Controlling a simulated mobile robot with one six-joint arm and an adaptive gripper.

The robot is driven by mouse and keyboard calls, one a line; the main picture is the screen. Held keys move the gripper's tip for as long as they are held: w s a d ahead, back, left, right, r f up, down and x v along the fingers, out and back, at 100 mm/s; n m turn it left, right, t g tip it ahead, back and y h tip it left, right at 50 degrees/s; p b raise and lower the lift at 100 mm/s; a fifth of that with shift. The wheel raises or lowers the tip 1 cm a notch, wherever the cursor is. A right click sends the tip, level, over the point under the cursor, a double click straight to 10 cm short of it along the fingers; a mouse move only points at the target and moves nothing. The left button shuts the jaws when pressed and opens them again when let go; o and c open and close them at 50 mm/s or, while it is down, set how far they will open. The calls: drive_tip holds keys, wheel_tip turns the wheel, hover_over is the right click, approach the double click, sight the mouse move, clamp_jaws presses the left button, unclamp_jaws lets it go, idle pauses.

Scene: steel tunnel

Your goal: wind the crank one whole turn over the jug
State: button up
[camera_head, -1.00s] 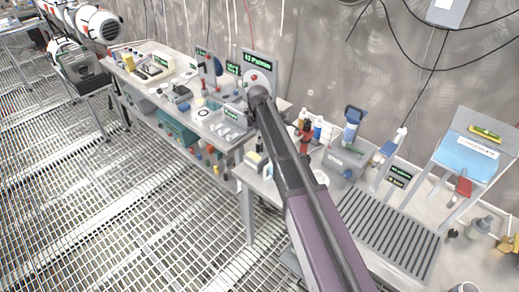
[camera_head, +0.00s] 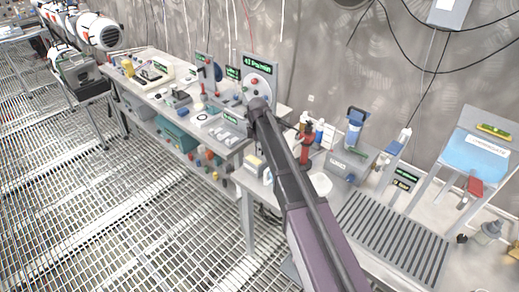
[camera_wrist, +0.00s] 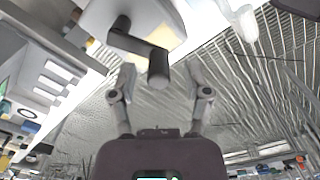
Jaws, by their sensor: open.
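In the wrist view a dark crank (camera_wrist: 130,41) juts from a pale housing (camera_wrist: 160,12) and ends in a thick cylindrical grip (camera_wrist: 158,68). My gripper (camera_wrist: 160,82) is open and empty, one finger on each side of the grip in the picture. The grip appears close to the fingertips; I see no contact and cannot tell its exact depth. In the head view my gripper is largely hidden at the end of my arm, in front of a grey panel (camera_head: 257,68) with a green-lettered display. I cannot make out the jug in either view.
Bottles and a red-and-black stand (camera_head: 306,145) are close right of my arm. A ribbed grey tray (camera_head: 390,235) and a blue sloped board (camera_head: 474,152) stand farther right. The left bench (camera_head: 165,85) is crowded with small devices. The grated floor (camera_head: 130,220) is open.

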clamp_jaws()
drive_tip(key=shift+d, duration=0.25)
drive_tip(key=shift+a, duration=0.25)
drive_tip(key=shift+a+m, duration=0.25)
drive_tip(key=shift+m, duration=0.15)
idle(0.4)
